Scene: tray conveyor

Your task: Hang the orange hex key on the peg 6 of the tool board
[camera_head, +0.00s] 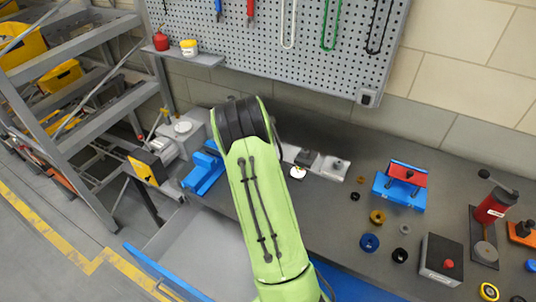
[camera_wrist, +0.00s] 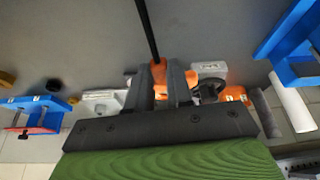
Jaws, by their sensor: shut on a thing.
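My gripper (camera_wrist: 160,74) is shut on the orange hex key (camera_wrist: 158,72) in the wrist view. Its orange part sits between the two dark fingers, and a thin black rod (camera_wrist: 147,28) runs from it to the top edge of the picture. The far end of the rod is out of view. The grey perforated tool board (camera_head: 268,38) is on the wall in the head view, with several tools hanging on it. I cannot tell which peg is peg 6. In the head view my green arm hides my gripper and the hex key.
A grey shelf (camera_head: 190,58) with a red pot (camera_head: 161,41) and a yellow pot (camera_head: 189,48) is fixed below the board's left part. The dark bench (camera_head: 335,222) carries a blue-and-red fixture (camera_head: 400,186), several rings and a red-and-black tool (camera_head: 494,205). Shelving with yellow bins stands left.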

